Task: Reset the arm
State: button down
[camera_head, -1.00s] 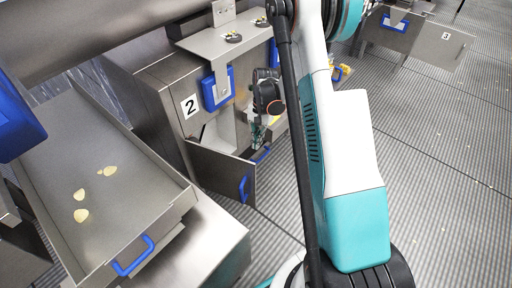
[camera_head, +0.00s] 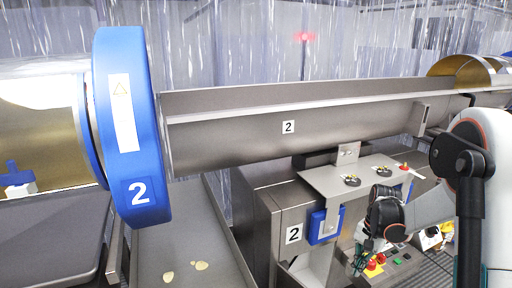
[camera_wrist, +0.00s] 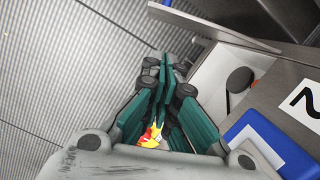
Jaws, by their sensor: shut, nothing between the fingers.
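My gripper (camera_head: 362,262) hangs fingers down in front of the cabinet marked 2 (camera_head: 266,215), low at the right of the head view. In the wrist view its green fingers (camera_wrist: 165,66) are closed together with nothing between the tips. The gripper is clear of the cabinet, as far as I can see.
A blue-rimmed drum marked 2 (camera_head: 133,130) stands at left. A long metal trough (camera_head: 240,133) crosses above the cabinet. A tray (camera_head: 190,238) with pale chips is at lower left. A metal shelf (camera_head: 330,181) with dark knobs juts out above my gripper. Floor (camera_wrist: 70,70) at left in the wrist view is clear.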

jog(key=s+a+r+n+t+h, duration=0.1)
jog(key=s+a+r+n+t, duration=0.1)
jog(key=s+a+r, duration=0.45)
jog(key=s+a+r+n+t+h, duration=0.1)
jog(key=s+a+r+n, duration=0.15)
jog(key=r, duration=0.75)
jog(key=s+a+r+n+t, duration=0.2)
jog(key=s+a, duration=0.1)
jog(key=s, duration=0.3)
jog(key=s+a+r+n+t, duration=0.1)
jog(key=s+a+n+t, duration=0.2)
jog(key=s, duration=0.3)
jog(key=shift+s+r, duration=0.3)
jog(key=shift+r, duration=0.05)
